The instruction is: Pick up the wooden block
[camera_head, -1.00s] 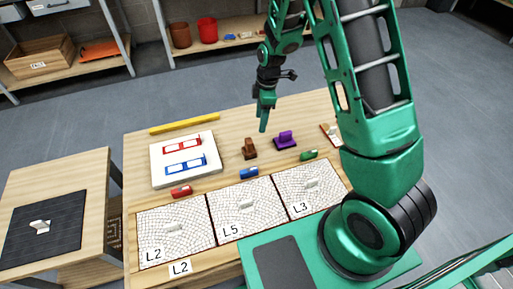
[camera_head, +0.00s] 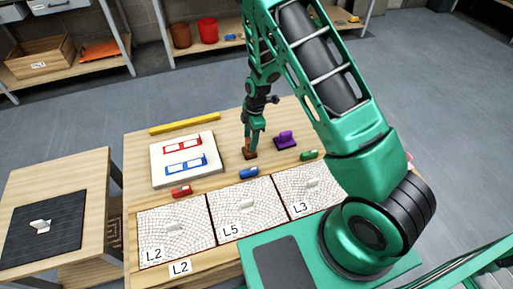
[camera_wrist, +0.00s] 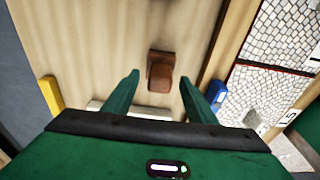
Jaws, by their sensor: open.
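The brown wooden block (camera_head: 250,155) stands on the table, mostly hidden by my gripper in the head view. In the wrist view the wooden block (camera_wrist: 160,70) shows whole, with a raised part on a flat base. My gripper (camera_head: 252,148) is over the block in the head view. In the wrist view my gripper (camera_wrist: 160,84) is open, with one green finger on each side of the block's line. The block lies between and slightly beyond the fingertips. I see no contact between fingers and block.
A purple piece (camera_head: 285,138) stands right of the block. Blue (camera_head: 249,172), green (camera_head: 309,155) and red (camera_head: 181,191) pieces lie near three mosaic panels (camera_head: 250,219). A white board (camera_head: 164,177) and a yellow bar (camera_head: 184,126) are at left.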

